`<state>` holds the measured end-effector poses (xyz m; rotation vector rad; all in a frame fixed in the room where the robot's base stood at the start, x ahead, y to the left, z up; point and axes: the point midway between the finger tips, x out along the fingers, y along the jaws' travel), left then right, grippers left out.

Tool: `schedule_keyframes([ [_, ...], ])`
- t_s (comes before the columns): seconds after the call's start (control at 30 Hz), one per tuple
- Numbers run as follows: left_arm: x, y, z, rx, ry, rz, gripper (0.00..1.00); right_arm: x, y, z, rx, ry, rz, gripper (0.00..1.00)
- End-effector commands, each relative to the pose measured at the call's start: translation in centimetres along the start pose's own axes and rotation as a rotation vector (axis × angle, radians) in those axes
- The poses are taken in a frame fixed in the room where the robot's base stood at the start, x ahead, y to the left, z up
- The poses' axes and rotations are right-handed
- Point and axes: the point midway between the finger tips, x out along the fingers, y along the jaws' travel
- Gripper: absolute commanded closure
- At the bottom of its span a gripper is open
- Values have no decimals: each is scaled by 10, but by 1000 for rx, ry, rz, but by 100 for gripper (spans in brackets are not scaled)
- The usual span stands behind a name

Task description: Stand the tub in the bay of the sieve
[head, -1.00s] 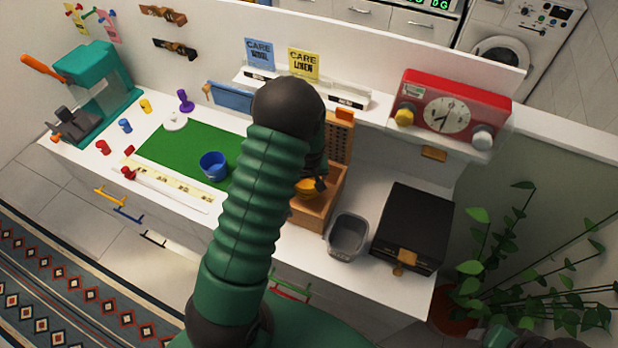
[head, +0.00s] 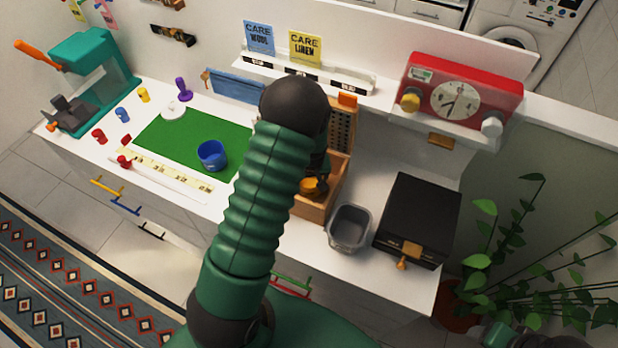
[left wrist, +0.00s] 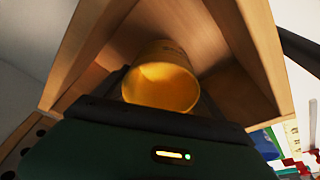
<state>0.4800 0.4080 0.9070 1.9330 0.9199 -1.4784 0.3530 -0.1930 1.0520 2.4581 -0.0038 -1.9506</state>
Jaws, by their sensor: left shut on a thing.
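My left gripper (head: 315,187) is shut on a yellow tub (left wrist: 163,85). In the left wrist view the fingers are on either side of the tub, which is inside a square wooden compartment (left wrist: 95,40). In the head view the tub (head: 308,188) shows as a small yellow patch at the wooden box (head: 318,209). An upright panel with holes (head: 341,130), perhaps the sieve, stands at the back of the box. My left arm hides the box's left part. I cannot tell whether the tub touches the floor.
A grey bin (head: 348,230) stands just right of the box, with a black case (head: 420,215) beyond it. A blue cup (head: 211,155) stands on the green mat (head: 180,135) at left. A red clock unit (head: 460,92) is at the back right.

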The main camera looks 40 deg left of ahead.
Motion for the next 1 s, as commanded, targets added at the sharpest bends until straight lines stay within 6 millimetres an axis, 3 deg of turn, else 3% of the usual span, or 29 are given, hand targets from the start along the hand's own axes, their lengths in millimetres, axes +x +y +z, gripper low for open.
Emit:
schedule_keyframes([
  [0.53, 7, 0, 2, 0, 0, 1, 62, 5, 0, 1, 0, 0, 0, 33],
  [0.57, 6, 0, 2, 0, 0, 1, 18, 4, 0, 1, 0, 0, 0, 33],
  [0.6, 6, 0, 2, 0, 0, 1, 13, 4, 0, 1, 0, 0, 0, 33],
  [0.7, 6, 0, 2, 0, 0, 1, 0, 4, 0, 1, 0, 0, 0, 33],
  [1.0, 6, 0, 2, 0, 0, 0, 0, 4, 0, 1, 0, 0, 0, 33],
])
